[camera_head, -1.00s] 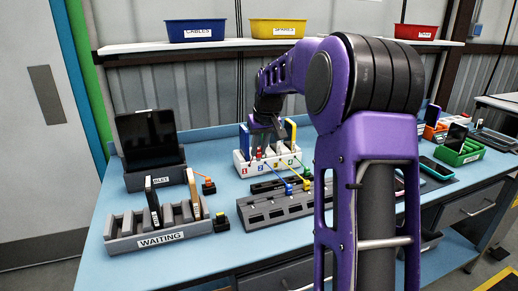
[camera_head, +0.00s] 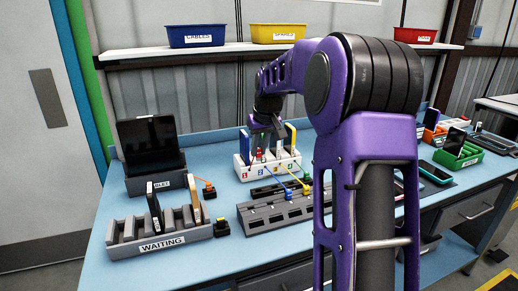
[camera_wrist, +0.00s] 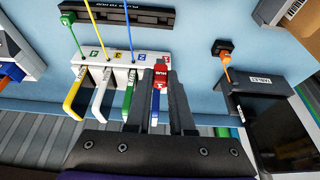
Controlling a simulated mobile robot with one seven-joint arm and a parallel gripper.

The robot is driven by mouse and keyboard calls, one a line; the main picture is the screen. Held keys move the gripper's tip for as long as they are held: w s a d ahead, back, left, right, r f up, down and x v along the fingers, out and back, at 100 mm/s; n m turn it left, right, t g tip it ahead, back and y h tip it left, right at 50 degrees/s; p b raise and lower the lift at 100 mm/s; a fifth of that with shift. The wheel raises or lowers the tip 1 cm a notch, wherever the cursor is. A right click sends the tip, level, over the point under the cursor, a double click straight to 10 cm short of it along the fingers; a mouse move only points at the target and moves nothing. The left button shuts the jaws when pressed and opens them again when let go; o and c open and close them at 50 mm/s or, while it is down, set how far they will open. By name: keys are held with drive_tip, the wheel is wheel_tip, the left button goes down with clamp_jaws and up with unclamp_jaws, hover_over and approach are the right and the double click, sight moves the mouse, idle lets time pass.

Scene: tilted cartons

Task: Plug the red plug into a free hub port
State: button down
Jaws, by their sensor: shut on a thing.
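The red plug (camera_wrist: 161,76) is between my fingers in the wrist view, above the end of the white block marked 1. My gripper (camera_wrist: 157,82) is shut on it. Whether the plug is seated in a port I cannot tell. The white numbered block (camera_wrist: 118,72) has several upright slabs, yellow, white, green and blue, along it; in the head view the block (camera_head: 243,174) stands on the blue bench. Yellow, blue and green-ended cables lead to its other numbered places. In the head view my gripper (camera_head: 264,134) is over the block's left end, its fingertips partly hidden.
A black strip (camera_wrist: 120,12) lies near the block. A grey slotted rack (camera_head: 285,212) stands in front, and a grey WAITING rack (camera_head: 163,240) at front left. A dark tablet stand (camera_head: 153,178) and a small orange plug (camera_wrist: 222,47) are to the side.

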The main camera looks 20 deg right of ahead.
sight(259, 158)
wheel_tip(259, 158, up, 2)
drive_tip(key=shift+r+p, duration=0.1)
drive_tip(key=shift+p, duration=0.6)
drive_tip(key=shift+f, duration=0.2)
drive_tip(key=shift+f+b, duration=2)
drive_tip(key=shift+f, duration=0.8)
drive_tip(key=s+b, duration=0.4)
drive_tip(key=s, duration=0.5)
drive_tip(key=shift+s, duration=0.25)
drive_tip(key=shift+r, duration=0.1)
